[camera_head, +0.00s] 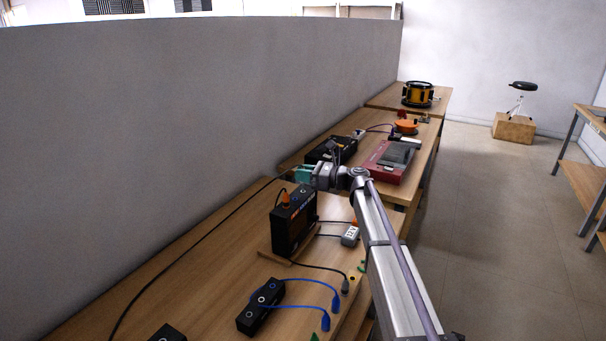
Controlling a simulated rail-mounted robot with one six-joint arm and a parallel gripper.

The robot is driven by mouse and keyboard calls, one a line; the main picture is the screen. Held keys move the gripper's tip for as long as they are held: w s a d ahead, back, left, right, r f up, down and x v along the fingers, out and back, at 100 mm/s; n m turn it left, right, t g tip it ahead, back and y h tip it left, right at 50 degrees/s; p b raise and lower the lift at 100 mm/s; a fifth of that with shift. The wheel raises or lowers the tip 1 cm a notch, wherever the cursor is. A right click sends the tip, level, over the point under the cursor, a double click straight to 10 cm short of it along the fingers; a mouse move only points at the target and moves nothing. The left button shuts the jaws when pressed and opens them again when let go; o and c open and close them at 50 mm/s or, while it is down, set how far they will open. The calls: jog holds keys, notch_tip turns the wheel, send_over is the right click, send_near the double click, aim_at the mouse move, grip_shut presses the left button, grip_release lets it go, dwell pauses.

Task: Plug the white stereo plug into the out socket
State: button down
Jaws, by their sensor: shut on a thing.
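My gripper (302,174), with teal fingers, is at the far end of my arm, just behind and above the upright black box (293,222). It is shut on the end of a black cable (180,257) that runs up from the front left of the bench. The plug at that end is too small and hidden to make out, so its white colour does not show. The upright box has an orange plug in its top and pale lettering on it. I cannot tell which opening is the out socket.
A low black box (261,305) with blue cables lies at the front. A grey adapter (350,236) is right of the upright box. A red device (390,161) and an orange bowl (405,126) stand farther back. A grey wall (180,130) borders the bench on the left.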

jog(key=shift+f+b, duration=1.6)
jog(key=shift+f, duration=0.1)
jog(key=c, duration=0.9)
grip_release()
jog(key=shift+c, duration=0.2)
jog(key=s+d, duration=0.2)
jog(key=d, duration=0.8)
jog(key=shift+d, duration=0.35)
